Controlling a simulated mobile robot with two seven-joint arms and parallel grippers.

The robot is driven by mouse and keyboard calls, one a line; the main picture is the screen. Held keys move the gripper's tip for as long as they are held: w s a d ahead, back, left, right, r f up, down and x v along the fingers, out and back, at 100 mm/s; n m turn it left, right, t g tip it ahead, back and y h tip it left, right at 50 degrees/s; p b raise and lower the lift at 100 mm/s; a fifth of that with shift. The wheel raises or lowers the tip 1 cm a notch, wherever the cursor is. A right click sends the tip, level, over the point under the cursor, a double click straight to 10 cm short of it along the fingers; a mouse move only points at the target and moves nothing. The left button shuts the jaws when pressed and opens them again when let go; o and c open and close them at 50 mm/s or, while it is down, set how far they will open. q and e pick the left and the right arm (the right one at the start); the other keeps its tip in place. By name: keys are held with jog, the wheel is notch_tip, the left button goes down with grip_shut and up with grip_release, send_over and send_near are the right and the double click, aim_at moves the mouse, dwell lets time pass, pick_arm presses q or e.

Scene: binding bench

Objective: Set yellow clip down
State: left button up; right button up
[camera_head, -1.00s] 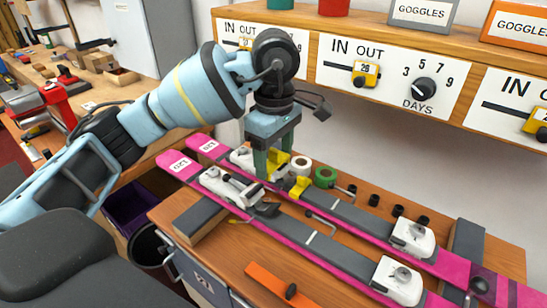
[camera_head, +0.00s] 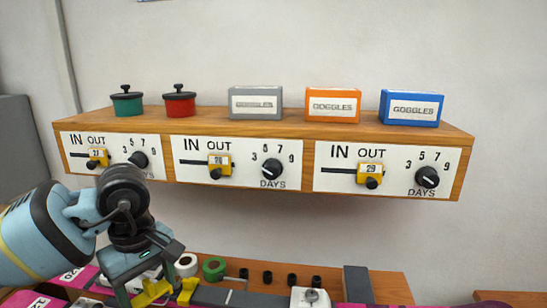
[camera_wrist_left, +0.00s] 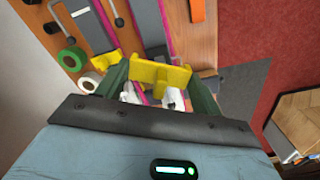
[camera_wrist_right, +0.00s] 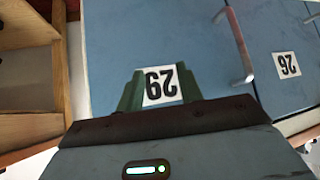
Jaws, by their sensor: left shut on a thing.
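My left gripper (camera_head: 143,288) is shut on a yellow clip (camera_wrist_left: 158,76), which spans its two green fingers in the left wrist view. The yellow clip also shows at the bottom of the head view (camera_head: 152,293). A second yellow clip (camera_head: 187,291) is just right of it, partly cut off by the frame. In the left wrist view the held clip is over the pink-edged skis (camera_wrist_left: 165,25) and bench; whether it touches them I cannot tell. My right gripper (camera_wrist_right: 160,92) is open and empty, facing a blue drawer front labelled 29 (camera_wrist_right: 158,87).
A green tape roll (camera_head: 213,269) and a white roll (camera_head: 186,264) stand on the bench (camera_wrist_left: 130,40) beside the gripper. Above is a wooden shelf (camera_head: 250,120) with dial panels, goggles boxes (camera_head: 333,105) and two lidded pots (camera_head: 179,101).

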aim_at(148, 301)
pick_arm(q)
jog(key=f+m, duration=0.1)
jog(key=s+f+m, duration=0.1)
jog(key=m, duration=0.1)
jog(key=f+m, duration=0.1)
jog(key=m, duration=0.1)
jog(key=shift+s+d, duration=0.2)
jog(key=shift+s, duration=0.1)
jog(key=m, duration=0.2)
jog(key=s+f+m, duration=0.2)
jog(key=m, duration=0.1)
jog(key=shift+d+f+m, duration=0.2)
jog(key=shift+m, duration=0.1)
dwell(0.9)
jog(key=shift+f, duration=0.1)
